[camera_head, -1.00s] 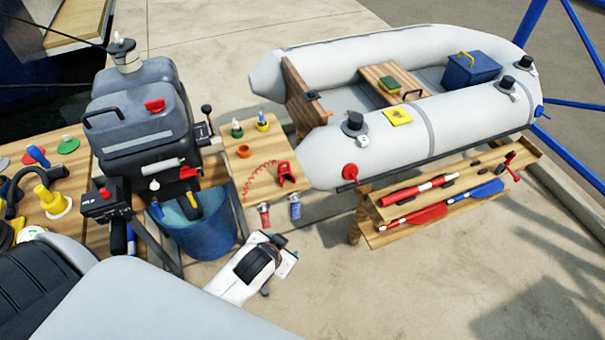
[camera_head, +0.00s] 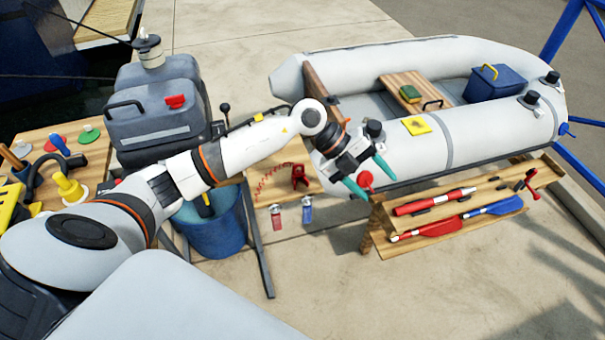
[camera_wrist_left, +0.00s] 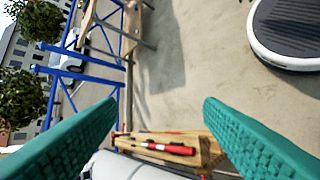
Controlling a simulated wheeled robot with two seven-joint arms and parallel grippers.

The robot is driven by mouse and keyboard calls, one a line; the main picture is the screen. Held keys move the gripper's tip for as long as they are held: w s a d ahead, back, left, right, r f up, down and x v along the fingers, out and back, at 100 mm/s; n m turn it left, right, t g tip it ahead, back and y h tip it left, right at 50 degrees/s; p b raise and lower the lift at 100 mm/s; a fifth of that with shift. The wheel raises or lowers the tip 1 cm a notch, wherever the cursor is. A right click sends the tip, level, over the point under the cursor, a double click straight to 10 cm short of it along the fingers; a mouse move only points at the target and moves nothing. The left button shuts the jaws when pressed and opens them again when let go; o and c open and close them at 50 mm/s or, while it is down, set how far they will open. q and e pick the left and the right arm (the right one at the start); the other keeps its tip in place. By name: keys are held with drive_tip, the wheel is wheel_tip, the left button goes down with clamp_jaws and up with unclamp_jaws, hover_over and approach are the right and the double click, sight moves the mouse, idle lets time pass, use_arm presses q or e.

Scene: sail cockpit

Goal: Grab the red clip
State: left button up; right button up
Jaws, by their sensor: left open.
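A red clip (camera_head: 300,176) with a coiled red cord lies on the small wooden table (camera_head: 262,172), between the outboard motor and the grey inflatable boat. My left arm reaches across from the left. My left gripper (camera_head: 375,184) is open and is to the right of the clip, over the boat's near end by a red valve knob (camera_head: 365,179). In the left wrist view its two teal fingers (camera_wrist_left: 160,108) are wide apart with nothing between them, and the clip does not show. My right gripper is not in view.
A wooden rack (camera_head: 382,242) with red and blue paddles stands at right, below the boat (camera_head: 455,115). A blue bucket (camera_head: 212,237) stands left of the small table. Two small tags, red (camera_head: 276,215) and blue (camera_head: 307,211), hang at its front edge. My arm covers part of the motor.

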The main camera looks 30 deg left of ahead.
use_arm(q)
drive_tip(key=w+a+n+g+y, duration=0.1)
drive_tip(key=a+y, duration=0.5)
drive_tip(key=a, duration=0.5)
drive_tip(key=n+y, duration=0.2)
drive_tip(key=y, duration=0.2)
hover_over(299, 175)
drive_tip(key=shift+w+a+r+g, duration=0.15)
drive_tip(key=shift+w+r+g, duration=0.05)
drive_tip(key=shift+r+g, duration=0.2)
wheel_tip(299, 175, down, 6)
drive_tip(key=shift+p, duration=0.55)
wheel_tip(299, 175, down, 5)
drive_tip(key=shift+s+r+p, duration=0.1)
drive_tip(key=shift+p, duration=0.6)
drive_tip(key=shift+f, duration=0.5)
drive_tip(key=c, duration=1)
